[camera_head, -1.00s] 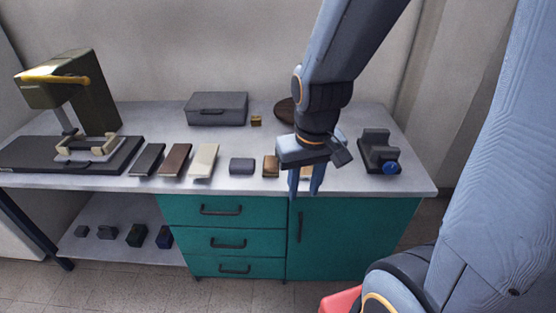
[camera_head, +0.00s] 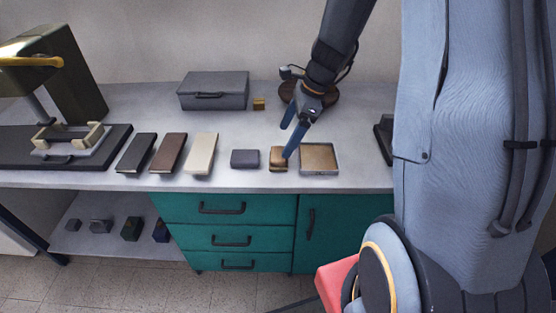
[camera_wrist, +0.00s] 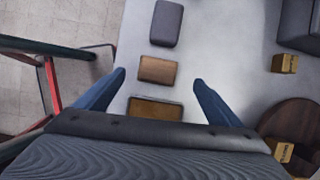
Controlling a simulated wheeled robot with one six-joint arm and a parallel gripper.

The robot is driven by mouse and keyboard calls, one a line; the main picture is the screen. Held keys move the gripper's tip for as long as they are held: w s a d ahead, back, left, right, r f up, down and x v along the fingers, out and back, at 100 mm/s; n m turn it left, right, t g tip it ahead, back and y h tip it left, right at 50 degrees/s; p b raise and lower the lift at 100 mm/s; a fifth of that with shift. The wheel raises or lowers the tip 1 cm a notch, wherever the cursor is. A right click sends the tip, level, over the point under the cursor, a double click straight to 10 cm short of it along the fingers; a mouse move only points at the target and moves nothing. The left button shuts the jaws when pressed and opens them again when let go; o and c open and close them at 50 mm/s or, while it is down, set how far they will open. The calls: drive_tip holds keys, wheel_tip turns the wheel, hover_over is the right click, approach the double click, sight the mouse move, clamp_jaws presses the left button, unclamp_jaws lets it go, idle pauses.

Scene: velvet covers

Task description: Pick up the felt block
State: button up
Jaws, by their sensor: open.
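Two small blocks lie side by side near the front edge of the worktop: a dark grey rounded block (camera_head: 245,159) and a brown block (camera_head: 277,153). I cannot tell for sure which is the felt block. My gripper (camera_head: 286,141) is open and empty, pointing down at the brown block, with one finger in front of its right side. In the wrist view, the brown block (camera_wrist: 157,70) lies between the lines of my open fingers (camera_wrist: 159,77), and the grey block (camera_wrist: 167,22) lies beyond it. Contact with the brown block cannot be told.
A shallow square tray (camera_head: 335,157) sits just right of the brown block. Black, brown and cream slabs (camera_head: 201,153) lie to the left. A grey case (camera_head: 213,91), a small yellow box (camera_head: 259,103) and a round brown disc (camera_head: 327,95) stand behind. A press stands far left.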

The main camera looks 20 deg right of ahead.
sight(279, 153)
drive_tip(key=shift+w+f+m, duration=0.25)
drive_tip(key=shift+f+m, duration=0.05)
drive_tip(key=shift+f, duration=0.1)
drive_tip(key=x, duration=0.3)
drive_tip(key=p+x, duration=0.1)
drive_tip(key=x, duration=0.1)
drive_tip(key=shift+s+a+f, duration=0.2)
drive_tip(key=shift+s+f, duration=0.15)
drive_tip(key=shift+w+a+f, duration=0.1)
drive_tip(key=shift+a+f, duration=0.15)
drive_tip(key=shift+f, duration=0.4)
drive_tip(key=shift+c, duration=0.2)
drive_tip(key=c, duration=1.1)
